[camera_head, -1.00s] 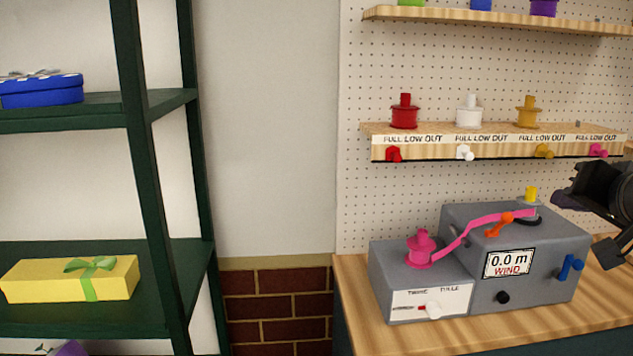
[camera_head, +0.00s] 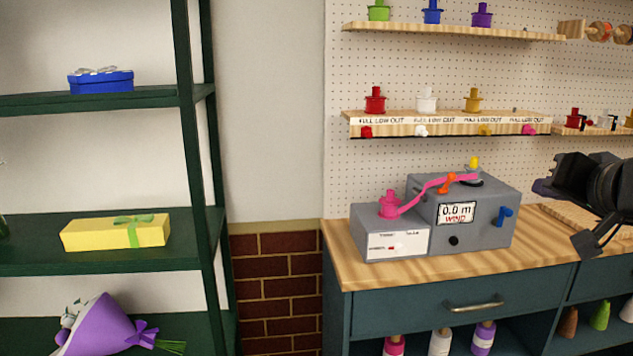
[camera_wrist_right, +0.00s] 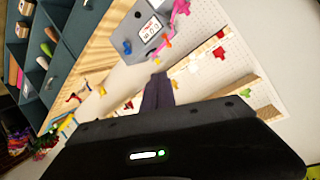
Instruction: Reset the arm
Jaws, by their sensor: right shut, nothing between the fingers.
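My right gripper (camera_head: 548,189) is at the right side of the head view, raised in front of the pegboard and to the right of the grey winding machine. Its fingers are closed together and hold nothing. In the right wrist view the dark fingers (camera_wrist_right: 158,92) point toward the bench and pegboard. The winding machine (camera_head: 480,222) stands on the wooden bench top (camera_head: 400,272), its display reading 0.0 m. A pink spool (camera_head: 389,205) sits on its left part, with pink ribbon running to the right part. My left gripper is not in view.
A green shelf rack (camera_head: 196,160) at left holds a blue box (camera_head: 101,82), a yellow box (camera_head: 115,233) and a purple bouquet (camera_head: 105,328). Ribbon spools stand on pegboard shelves (camera_head: 450,32). A drawer (camera_head: 460,305) is under the bench. Air around the gripper looks clear.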

